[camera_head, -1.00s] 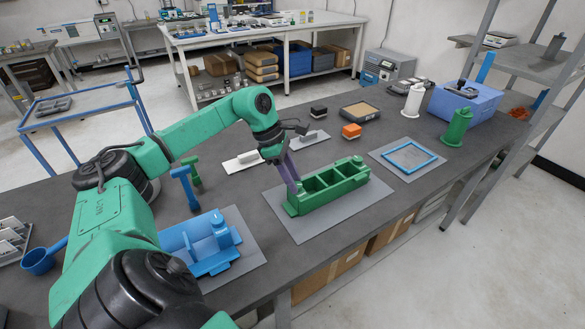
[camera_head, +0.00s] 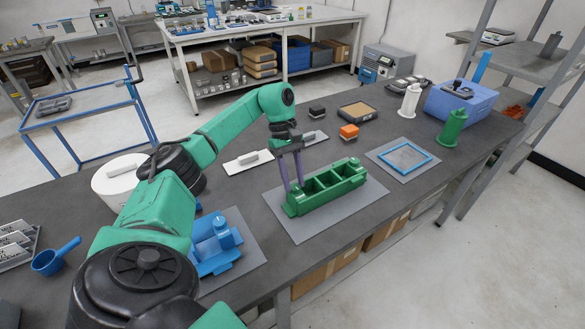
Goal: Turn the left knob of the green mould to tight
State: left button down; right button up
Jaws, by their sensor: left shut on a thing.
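The green mould (camera_head: 328,190) lies on a grey mat (camera_head: 345,213) in the middle of the table, its open compartments facing up. My left gripper (camera_head: 294,186) comes down over the mould's left end with its long purple fingers pointing down. The fingers are shut on the left knob, which is mostly hidden between the fingertips. The mould's right knob (camera_head: 353,161) shows at its far right end. My right gripper is not in view.
A blue mould (camera_head: 215,245) lies on another mat at the left front. A blue frame (camera_head: 405,158), a green bottle (camera_head: 453,128), a white bottle (camera_head: 410,101) and a blue box (camera_head: 462,103) stand to the right. An orange-topped block (camera_head: 349,132) and a trowel (camera_head: 250,158) lie behind the mould.

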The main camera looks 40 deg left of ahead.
pick_arm(q)
jog(key=shift+w+m, duration=0.1)
jog(key=shift+m, duration=0.5)
jog(key=shift+g, duration=0.3)
jog(key=c, duration=0.5)
grip_release()
jog(key=shift+d, duration=0.1)
jog(key=shift+r, duration=0.1)
